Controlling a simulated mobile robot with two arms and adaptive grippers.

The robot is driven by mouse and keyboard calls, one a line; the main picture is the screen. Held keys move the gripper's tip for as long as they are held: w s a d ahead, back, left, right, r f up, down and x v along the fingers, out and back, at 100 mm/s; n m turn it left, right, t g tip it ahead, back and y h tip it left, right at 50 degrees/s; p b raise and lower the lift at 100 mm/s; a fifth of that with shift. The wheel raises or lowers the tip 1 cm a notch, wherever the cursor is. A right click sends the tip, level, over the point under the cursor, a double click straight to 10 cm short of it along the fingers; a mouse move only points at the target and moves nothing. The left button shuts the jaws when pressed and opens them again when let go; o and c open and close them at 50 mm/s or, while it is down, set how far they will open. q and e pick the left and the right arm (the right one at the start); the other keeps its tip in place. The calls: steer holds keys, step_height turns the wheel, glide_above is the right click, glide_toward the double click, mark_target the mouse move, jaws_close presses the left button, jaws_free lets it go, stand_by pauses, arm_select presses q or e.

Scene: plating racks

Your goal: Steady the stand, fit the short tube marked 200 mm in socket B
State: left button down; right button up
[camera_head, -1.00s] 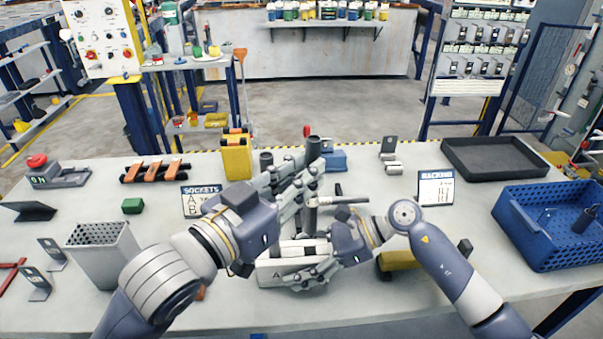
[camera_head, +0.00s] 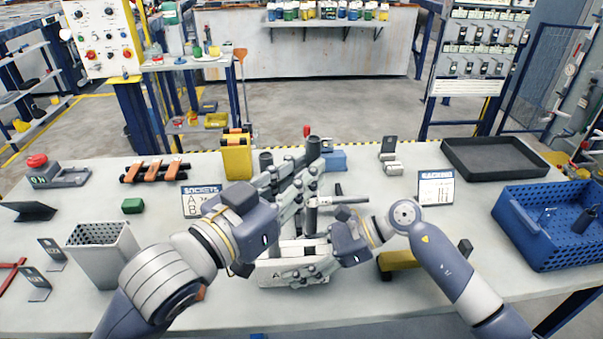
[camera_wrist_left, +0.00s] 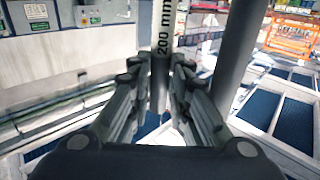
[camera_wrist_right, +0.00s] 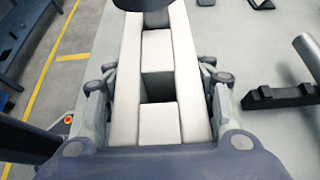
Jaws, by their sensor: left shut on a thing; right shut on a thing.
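The short tube marked 200 mm (camera_wrist_left: 163,38) is upright between the fingers of my left gripper (camera_wrist_left: 158,85) in the left wrist view. In the head view my left gripper (camera_head: 305,178) is shut on this grey tube (camera_head: 312,218), above the stand. I cannot tell whether its lower end is in a socket. The white stand (camera_head: 278,275), with a letter A on its front, sits on the table. My right gripper (camera_head: 325,265) is shut on it from the right; the right wrist view shows the stand (camera_wrist_right: 188,70) between the fingers. Socket B is hidden.
A second grey tube (camera_wrist_left: 236,55) stands close beside the held one. A lying tube (camera_head: 340,200) is just right of the left gripper. A sockets card (camera_head: 195,203), racking card (camera_head: 436,188), grey bin (camera_head: 122,262) and blue crate (camera_head: 530,235) stand around. The front table edge is clear.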

arm_select(q)
steer(key=shift+f, duration=0.1)
glide_above(308, 226)
steer(key=v, duration=0.2)
steer(key=shift+w+f, duration=0.15)
steer(key=shift+f, duration=2.15)
steer(key=shift+f, duration=0.55)
steer(key=shift+f, duration=0.3)
steer(key=shift+f, duration=2.95)
steer(key=c, duration=1.4)
jaws_free()
steer(key=v, duration=1.2)
